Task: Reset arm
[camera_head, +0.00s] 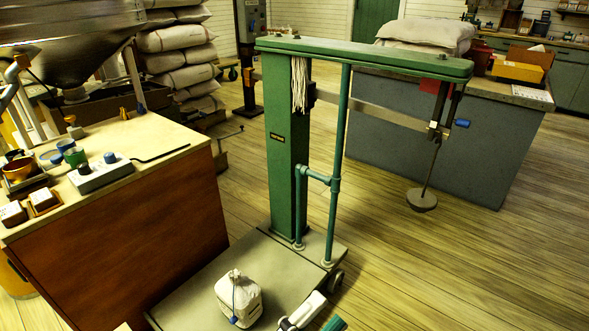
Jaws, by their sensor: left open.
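My left gripper (308,314) shows only in part at the bottom edge, just right of the small sack and in front of the scale platform. It is open, and I see nothing between its fingers. The rest of it is cut off by the frame. My right gripper is not in view. A green platform scale (288,150) stands upright in the middle. Its metal beam (375,115) runs out to the right below the green top bar. A small white tied sack (238,298) with a blue tag sits upright on the platform (200,297), apart from my gripper.
A wooden counter (130,235) on the left holds a grey box (100,173), cups and small trays. A round weight hanger (421,199) hangs from the beam's right end. A grey counter (440,145) stands behind. The plank floor (450,265) at right is clear.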

